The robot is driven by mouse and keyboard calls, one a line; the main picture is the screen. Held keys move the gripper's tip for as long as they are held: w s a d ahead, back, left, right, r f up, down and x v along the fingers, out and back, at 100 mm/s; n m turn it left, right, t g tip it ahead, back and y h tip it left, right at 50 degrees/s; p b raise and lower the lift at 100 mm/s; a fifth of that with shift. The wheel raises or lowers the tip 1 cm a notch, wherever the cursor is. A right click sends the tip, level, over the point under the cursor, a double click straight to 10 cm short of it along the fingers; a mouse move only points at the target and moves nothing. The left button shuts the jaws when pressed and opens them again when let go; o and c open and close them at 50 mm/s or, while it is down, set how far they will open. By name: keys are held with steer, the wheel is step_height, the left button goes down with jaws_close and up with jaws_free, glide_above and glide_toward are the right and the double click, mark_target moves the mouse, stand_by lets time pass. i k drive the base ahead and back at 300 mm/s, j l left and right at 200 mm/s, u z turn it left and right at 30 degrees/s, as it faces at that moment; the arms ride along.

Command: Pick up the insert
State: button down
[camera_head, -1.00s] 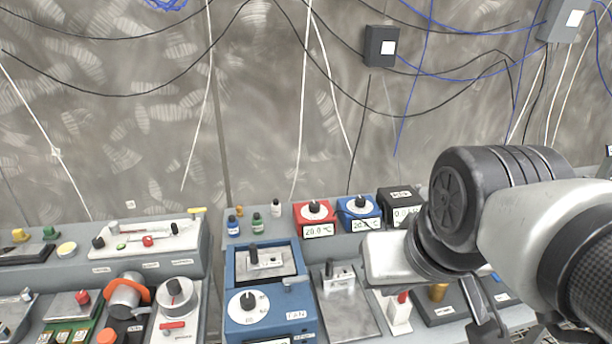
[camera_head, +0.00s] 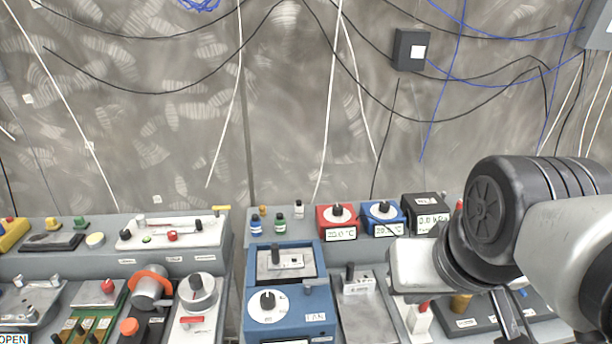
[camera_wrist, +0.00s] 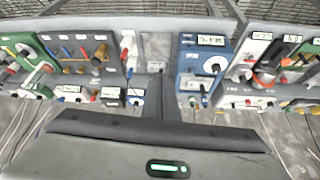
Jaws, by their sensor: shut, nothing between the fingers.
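Two metal blocks with black knobs could be the insert; I cannot tell which. One block (camera_head: 286,262) sits in the recess of a blue device (camera_head: 293,304). The other block (camera_head: 358,285) stands on a grey metal plate (camera_head: 368,325) just right of that device. My gripper (camera_head: 508,318) points down at the lower right, to the right of both blocks and apart from them. In the wrist view my gripper (camera_wrist: 166,92) is a dark shape with its fingers shut, and nothing is held. The fingertips are only partly visible in both views.
Red (camera_head: 337,221) and blue (camera_head: 383,217) dial boxes stand on the back shelf, with small bottles (camera_head: 279,224) to their left. A red-topped white holder (camera_head: 421,318) stands near my arm. Devices crowd the bench at left. Cables hang along the wall.

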mark_target(277, 261)
steer(key=j+u, duration=0.4)
steer(key=i+j+u, duration=0.15)
steer(key=j+u, duration=0.25)
